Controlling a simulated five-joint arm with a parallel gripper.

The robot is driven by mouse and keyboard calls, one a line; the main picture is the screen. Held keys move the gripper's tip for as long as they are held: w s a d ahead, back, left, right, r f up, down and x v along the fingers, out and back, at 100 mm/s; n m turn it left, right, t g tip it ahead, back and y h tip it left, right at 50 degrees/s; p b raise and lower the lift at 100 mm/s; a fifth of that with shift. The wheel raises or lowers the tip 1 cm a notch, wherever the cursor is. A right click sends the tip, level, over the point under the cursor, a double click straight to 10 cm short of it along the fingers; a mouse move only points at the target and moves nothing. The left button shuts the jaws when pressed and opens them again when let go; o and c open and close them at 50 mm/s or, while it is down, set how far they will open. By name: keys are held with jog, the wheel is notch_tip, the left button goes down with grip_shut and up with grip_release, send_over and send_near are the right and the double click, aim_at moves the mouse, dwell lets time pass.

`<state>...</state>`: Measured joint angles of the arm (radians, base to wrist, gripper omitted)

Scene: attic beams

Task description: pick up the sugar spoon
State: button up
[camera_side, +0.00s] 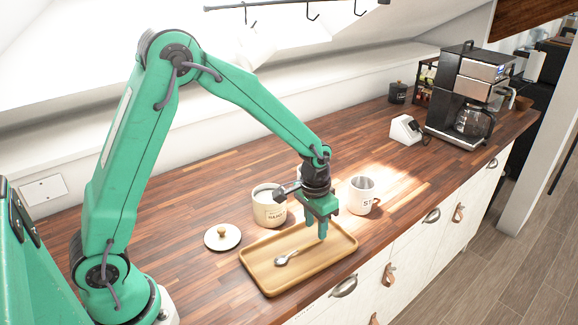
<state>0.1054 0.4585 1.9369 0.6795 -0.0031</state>
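The sugar spoon (284,259), small and silvery, lies on a wooden tray (277,290) on the counter. Its bowl end is at the lower left and its handle runs up to the right. My gripper (321,236) points down over the right part of the tray, to the right of the spoon and apart from it.
A cream canister (268,208) stands behind the tray, its lid (222,237) lying to its left. A white mug (362,195) stands to the right of my gripper. A coffee machine (470,95) is farther back. The counter's front edge runs close along the tray.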

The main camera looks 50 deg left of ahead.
aim_at(315, 240)
jog(key=shift+f, duration=2.1)
grip_shut()
